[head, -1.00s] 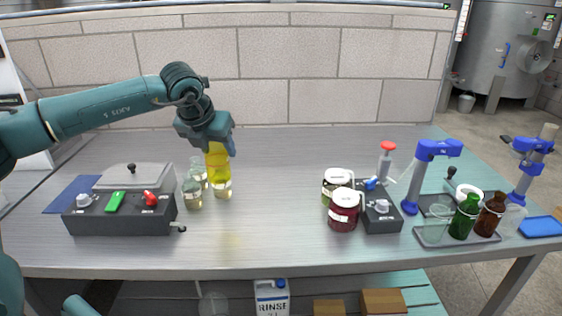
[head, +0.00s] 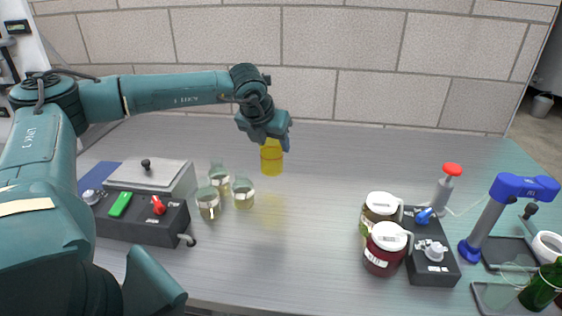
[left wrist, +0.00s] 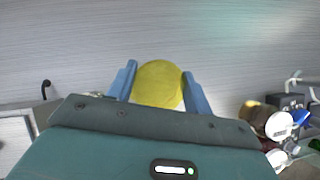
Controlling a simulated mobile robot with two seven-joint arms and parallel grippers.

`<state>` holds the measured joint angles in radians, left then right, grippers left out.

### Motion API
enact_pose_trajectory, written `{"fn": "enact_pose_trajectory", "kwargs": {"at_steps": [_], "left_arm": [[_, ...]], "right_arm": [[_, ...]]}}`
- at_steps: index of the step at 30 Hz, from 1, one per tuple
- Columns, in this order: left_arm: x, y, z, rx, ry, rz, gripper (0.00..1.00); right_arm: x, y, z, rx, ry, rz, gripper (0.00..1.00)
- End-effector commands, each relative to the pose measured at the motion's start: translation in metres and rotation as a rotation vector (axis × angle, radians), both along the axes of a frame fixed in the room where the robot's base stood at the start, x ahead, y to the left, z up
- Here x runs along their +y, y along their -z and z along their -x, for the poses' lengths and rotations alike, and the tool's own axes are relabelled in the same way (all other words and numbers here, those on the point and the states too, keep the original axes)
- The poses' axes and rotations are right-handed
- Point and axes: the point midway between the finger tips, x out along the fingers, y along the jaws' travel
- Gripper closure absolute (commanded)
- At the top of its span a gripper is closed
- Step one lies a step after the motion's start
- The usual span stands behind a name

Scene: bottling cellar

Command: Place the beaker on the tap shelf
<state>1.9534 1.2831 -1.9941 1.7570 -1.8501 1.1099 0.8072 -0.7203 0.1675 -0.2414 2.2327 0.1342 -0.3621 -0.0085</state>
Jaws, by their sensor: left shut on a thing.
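A yellow, see-through beaker (head: 271,158) hangs below my left gripper (head: 268,140) in the head view, upright and apparently above the table, behind the glass jars. In the left wrist view the yellow beaker (left wrist: 159,84) shows as a round shape between the two blue fingers of my left gripper (left wrist: 158,90), which are shut on it. I cannot tell for sure which part is the tap shelf; a dark flat plate (head: 508,254) lies at the foot of a blue stand (head: 491,216) at the right. My right gripper is not in view.
Several pale glass jars (head: 243,194) stand left of the beaker, beside a dark box with a red lever (head: 158,205). Two lidded jars (head: 385,250) and a box with a blue lever (head: 432,262) stand right of centre. The table (head: 300,235) between is clear.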

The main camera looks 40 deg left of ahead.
Motion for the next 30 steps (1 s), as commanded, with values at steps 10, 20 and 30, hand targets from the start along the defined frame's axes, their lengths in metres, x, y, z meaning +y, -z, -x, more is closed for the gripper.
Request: {"fn": "enact_pose_trajectory", "kwargs": {"at_steps": [10, 20, 30], "left_arm": [[0.0, 0.043, 0.0, 0.001, 0.001, 0.0, 0.72], [0.0, 0.05, 0.0, -0.001, 0.001, 0.001, 0.72], [0.0, 0.053, 0.0, -0.001, 0.001, 0.001, 0.32]], "right_arm": [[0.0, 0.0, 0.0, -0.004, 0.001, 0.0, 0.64], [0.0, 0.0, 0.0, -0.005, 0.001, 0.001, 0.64], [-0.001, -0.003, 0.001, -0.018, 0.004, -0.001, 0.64]]}}
